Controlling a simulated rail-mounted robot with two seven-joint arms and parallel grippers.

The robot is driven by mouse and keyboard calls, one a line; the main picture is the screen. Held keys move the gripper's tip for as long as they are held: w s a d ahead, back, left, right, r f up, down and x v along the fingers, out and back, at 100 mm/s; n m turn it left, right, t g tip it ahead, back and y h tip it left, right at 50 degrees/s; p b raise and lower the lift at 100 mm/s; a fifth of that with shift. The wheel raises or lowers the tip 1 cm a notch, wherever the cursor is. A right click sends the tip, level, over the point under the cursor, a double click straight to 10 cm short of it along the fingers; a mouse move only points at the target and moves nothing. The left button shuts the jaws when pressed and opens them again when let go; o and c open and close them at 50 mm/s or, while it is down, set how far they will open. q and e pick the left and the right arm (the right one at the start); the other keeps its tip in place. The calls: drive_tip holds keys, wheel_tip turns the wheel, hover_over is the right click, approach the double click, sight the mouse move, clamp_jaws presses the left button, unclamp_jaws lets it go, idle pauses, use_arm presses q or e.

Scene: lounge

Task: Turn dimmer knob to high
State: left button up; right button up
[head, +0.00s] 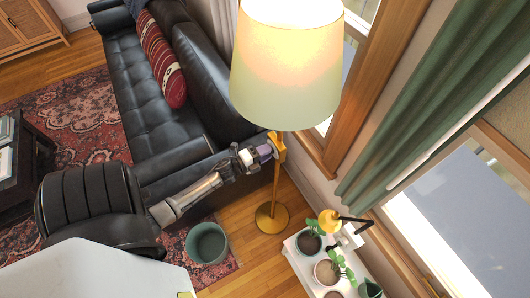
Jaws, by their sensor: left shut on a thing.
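A tall floor lamp has a lit cream shade (287,65), a thin gold pole (276,185) and a round gold base (272,217). A yellow-gold fitting (279,147) sits on the pole just below the shade; I take it to be the dimmer housing. My left gripper (269,149) reaches in from the left at the fitting, with its fingers shut on a small part there. The part in the fingers is probably the dimmer knob, mostly hidden by them. The knob's setting cannot be read. My right gripper is not in view.
A black leather sofa (122,80) with a red striped cushion (163,62) stands behind my arm. A green-grey bin (207,243) is on the floor. Green curtains (425,90) hang at right.

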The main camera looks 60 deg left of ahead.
use_arm(q)
drive_tip(key=o, duration=0.9)
drive_tip(key=shift+s, duration=0.1)
drive_tip(key=s, duration=0.4)
drive_tip(key=s+b, duration=0.1)
drive_tip(key=s, duration=0.4)
drive_tip(key=s+b, duration=0.1)
drive_tip(key=s, duration=0.3)
drive_tip(key=shift+s+d, duration=0.3)
